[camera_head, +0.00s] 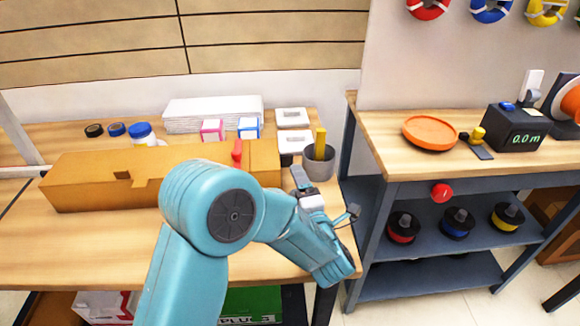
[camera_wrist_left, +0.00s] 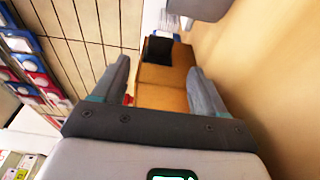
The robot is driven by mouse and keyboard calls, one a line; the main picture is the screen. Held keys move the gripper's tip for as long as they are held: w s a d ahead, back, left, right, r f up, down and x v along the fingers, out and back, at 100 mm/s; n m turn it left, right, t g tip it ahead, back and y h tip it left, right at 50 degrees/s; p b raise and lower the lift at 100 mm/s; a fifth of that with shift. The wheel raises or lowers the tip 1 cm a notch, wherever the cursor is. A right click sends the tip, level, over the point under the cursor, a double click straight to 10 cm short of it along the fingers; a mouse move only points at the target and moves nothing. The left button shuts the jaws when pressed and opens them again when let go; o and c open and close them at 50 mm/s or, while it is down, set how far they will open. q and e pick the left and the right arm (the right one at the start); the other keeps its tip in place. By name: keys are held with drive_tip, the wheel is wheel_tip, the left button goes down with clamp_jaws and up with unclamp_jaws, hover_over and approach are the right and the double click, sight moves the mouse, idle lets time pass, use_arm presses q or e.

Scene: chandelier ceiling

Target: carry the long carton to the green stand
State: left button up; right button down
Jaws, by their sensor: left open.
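The long brown carton (camera_head: 100,178) lies on the wooden workbench, stretching from the left toward the middle. Its orange-brown end (camera_wrist_left: 163,88) shows between my fingers in the left wrist view. My left gripper (camera_head: 302,180) is open, just off the carton's right end and close to the grey cup. It also shows in the left wrist view (camera_wrist_left: 160,75), with both fingers apart. I cannot tell how far the carton is from the fingers. My right gripper is not in view. I cannot make out a green stand; a green box (camera_head: 252,304) shows under the bench.
A grey cup (camera_head: 318,166) with a yellow item stands by the bench's right edge. White panels (camera_head: 212,111), small boxes (camera_head: 212,129) and a blue-lidded jar (camera_head: 142,132) are behind the carton. A second bench (camera_head: 380,135) on the right holds an orange dish (camera_head: 430,133).

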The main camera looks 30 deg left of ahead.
sight(287, 162)
use_arm(q)
drive_tip(key=x, duration=0.7)
drive_tip(key=shift+w+a, duration=0.2)
drive_tip(key=shift+w, duration=0.1)
clamp_jaws()
